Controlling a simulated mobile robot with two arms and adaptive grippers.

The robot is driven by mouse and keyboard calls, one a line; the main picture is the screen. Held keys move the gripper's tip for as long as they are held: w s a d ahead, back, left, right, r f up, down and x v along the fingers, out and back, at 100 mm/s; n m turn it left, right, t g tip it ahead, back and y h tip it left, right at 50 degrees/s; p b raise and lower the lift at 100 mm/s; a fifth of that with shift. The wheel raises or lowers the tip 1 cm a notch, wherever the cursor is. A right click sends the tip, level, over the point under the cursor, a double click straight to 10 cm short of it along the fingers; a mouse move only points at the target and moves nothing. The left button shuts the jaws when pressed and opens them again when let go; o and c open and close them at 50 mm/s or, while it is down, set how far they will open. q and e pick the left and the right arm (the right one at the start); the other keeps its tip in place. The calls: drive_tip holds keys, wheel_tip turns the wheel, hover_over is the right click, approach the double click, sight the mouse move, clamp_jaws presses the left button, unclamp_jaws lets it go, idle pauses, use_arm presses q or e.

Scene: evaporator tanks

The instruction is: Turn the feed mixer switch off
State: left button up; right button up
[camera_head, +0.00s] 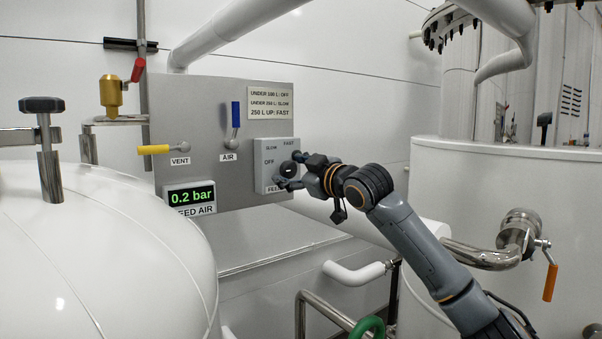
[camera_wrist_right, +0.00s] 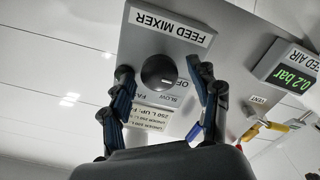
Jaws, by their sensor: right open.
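The feed mixer switch is a black round knob (camera_head: 288,170) on a light grey box (camera_head: 266,179) at the panel's lower right. OFF, SLOW and FAST are printed around it. In the right wrist view the knob (camera_wrist_right: 158,72) shows whole, below the FEED MIXER label; a small white mark on it seems to lie toward SLOW, but is too small to be sure. My right gripper (camera_head: 291,170) is open at the box. Its fingers (camera_wrist_right: 164,92) stand on either side of the knob in the wrist view, with gaps visible. My left gripper is not in view.
The grey panel (camera_head: 200,110) also carries a yellow VENT lever (camera_head: 155,150), a blue AIR lever (camera_head: 236,114) and a display (camera_head: 192,196) reading 0.2 bar. A white tank (camera_head: 100,260) stands at the left. Another tank (camera_head: 500,190) with pipes is at the right.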

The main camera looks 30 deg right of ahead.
drive_tip(key=s+d, duration=0.1)
drive_tip(key=s, duration=1)
drive_tip(key=shift+s+d, duration=0.35)
